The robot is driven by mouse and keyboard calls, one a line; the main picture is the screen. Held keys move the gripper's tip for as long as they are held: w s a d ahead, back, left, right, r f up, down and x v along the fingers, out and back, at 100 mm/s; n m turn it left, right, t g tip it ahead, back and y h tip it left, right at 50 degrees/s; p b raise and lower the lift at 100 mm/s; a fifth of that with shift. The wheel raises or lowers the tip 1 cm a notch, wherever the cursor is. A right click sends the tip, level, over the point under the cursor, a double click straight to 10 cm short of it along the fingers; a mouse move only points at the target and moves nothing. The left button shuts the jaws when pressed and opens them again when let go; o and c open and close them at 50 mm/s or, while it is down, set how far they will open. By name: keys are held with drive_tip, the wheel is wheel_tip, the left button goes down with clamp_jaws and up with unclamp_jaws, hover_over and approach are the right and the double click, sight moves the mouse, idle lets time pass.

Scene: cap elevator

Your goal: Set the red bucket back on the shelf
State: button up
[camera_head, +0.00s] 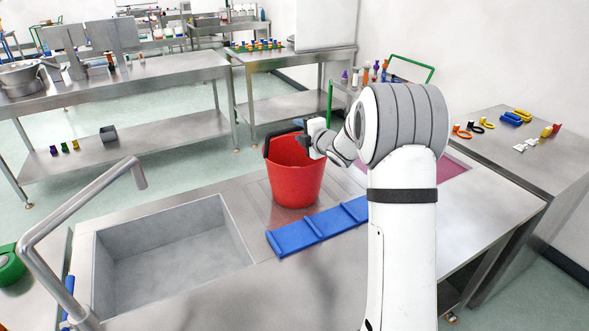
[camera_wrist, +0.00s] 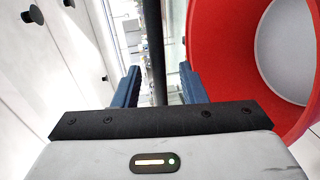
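The red bucket (camera_head: 294,180) appears to stand upright on the steel counter to the right of the sink. In the wrist view its wall and open mouth (camera_wrist: 225,50) fill the right side. My gripper (camera_head: 305,142) is at the upper right of the bucket, by its rim. In the wrist view my two fingers (camera_wrist: 160,85) are apart, with the black bucket handle (camera_wrist: 155,45) running between them and gaps showing on both sides. Which shelf the task means is not clear; a steel lower shelf (camera_head: 150,138) is under the back left table.
The sink (camera_head: 170,250) and a curved tap (camera_head: 85,212) are at the front left. A blue ribbed board (camera_head: 315,229) lies just in front of the bucket. The left table's lower shelf holds small bottles and a grey box (camera_head: 108,134), with bare room right of them.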

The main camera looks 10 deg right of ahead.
drive_tip(key=shift+p+x, duration=0.35)
drive_tip(key=shift+x, duration=1.1)
clamp_jaws()
drive_tip(key=shift+r, duration=0.2)
